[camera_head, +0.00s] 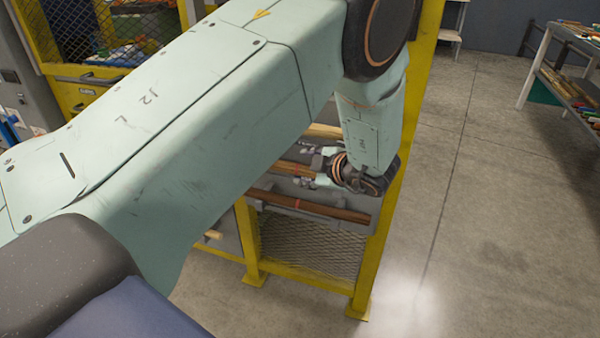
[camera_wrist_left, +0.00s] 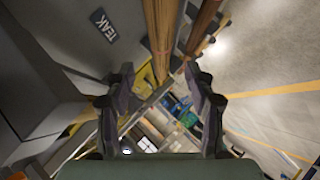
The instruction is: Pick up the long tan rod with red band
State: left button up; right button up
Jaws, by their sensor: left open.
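The long tan rod with a red band (camera_head: 284,167) lies on a grey shelf of the yellow rack, partly hidden by my left gripper. The tan rod (camera_wrist_left: 160,35) also shows in the left wrist view, coming down from the top edge. My left gripper (camera_head: 306,167) is open, with one finger on each side of the rod's line in the head view. In the wrist view its two fingers (camera_wrist_left: 160,88) stand apart with nothing held between them, and the rod's end lies just beyond the tips. Contact cannot be told. My right gripper is not in view.
A darker brown rod with a red band (camera_head: 312,206) lies on the shelf in front, and shows to the right in the wrist view (camera_wrist_left: 204,25). Another pale rod (camera_head: 323,130) lies behind. A TEAK label (camera_wrist_left: 104,25) is at left. Open floor (camera_head: 480,220) lies right of the rack.

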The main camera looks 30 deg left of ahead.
aim_at(293, 167)
pick_arm(q)
jog(key=shift+w+a+f, duration=0.1)
jog(key=shift+a+f, duration=0.25)
jog(key=shift+a, duration=0.05)
jog(key=b+x, duration=0.1)
jog(key=x, duration=0.3)
jog(key=shift+a+f, duration=0.2)
jog(key=shift+a, duration=0.1)
jog(key=shift+w+a+f+b, duration=0.15)
jog(key=shift+a+b, duration=0.1)
jog(key=shift+b, duration=0.1)
jog(key=shift+w, duration=0.1)
jog(key=shift+a, duration=0.15)
jog(key=shift+c, duration=0.8)
jog(key=c, duration=0.4)
grip_shut()
